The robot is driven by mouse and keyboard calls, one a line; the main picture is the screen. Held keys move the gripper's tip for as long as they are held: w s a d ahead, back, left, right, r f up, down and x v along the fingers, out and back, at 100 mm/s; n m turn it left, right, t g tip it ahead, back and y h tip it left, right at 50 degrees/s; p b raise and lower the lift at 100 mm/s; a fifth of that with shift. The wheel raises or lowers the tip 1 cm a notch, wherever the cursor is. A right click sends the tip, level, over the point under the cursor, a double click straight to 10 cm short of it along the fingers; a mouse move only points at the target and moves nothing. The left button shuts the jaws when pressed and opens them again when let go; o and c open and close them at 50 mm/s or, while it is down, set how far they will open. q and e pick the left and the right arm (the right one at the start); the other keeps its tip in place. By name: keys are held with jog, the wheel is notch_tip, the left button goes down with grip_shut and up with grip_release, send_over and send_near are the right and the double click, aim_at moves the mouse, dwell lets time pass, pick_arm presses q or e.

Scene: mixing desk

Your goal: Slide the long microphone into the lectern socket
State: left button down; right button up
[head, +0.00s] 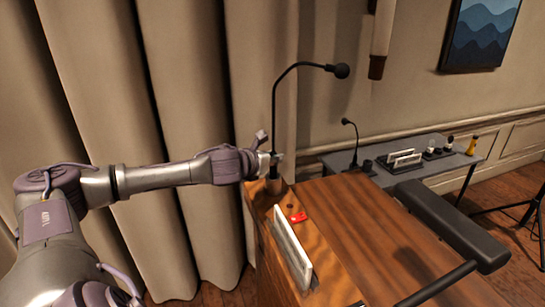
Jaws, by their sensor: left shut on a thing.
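The long microphone (274,110) is upright, with a thin black gooseneck that bends over to the right and a dark round head. My left gripper (272,163) is shut on its lower stem, at the back left corner of the wooden lectern (350,220). The foot of the microphone is just below the fingers, close to the lectern top. I cannot tell whether it is in a socket or above it. A small dark spot (290,207) shows on the lectern top, nearer to me. My right gripper is not in view.
A small red object (298,217) and an upright white panel (292,248) are on the lectern's left part. A shorter microphone (354,145) stands behind, by a grey table (430,170) with several small items. A long black padded piece (450,225) is at right. Curtains hang behind my left arm.

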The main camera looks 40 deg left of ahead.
pick_arm(q)
jog(key=shift+f+b, duration=0.4)
jog(key=shift+f, duration=0.3)
jog(key=c, duration=0.9)
grip_release()
jog(key=shift+c, duration=0.2)
jog(key=shift+f, duration=0.1)
jog(key=shift+s, duration=0.1)
jog(key=shift+s+r, duration=0.25)
jog(key=shift+s, duration=0.3)
jog(key=v, duration=1)
jog(key=shift+s+d+r, duration=0.2)
jog(key=shift+s, duration=0.1)
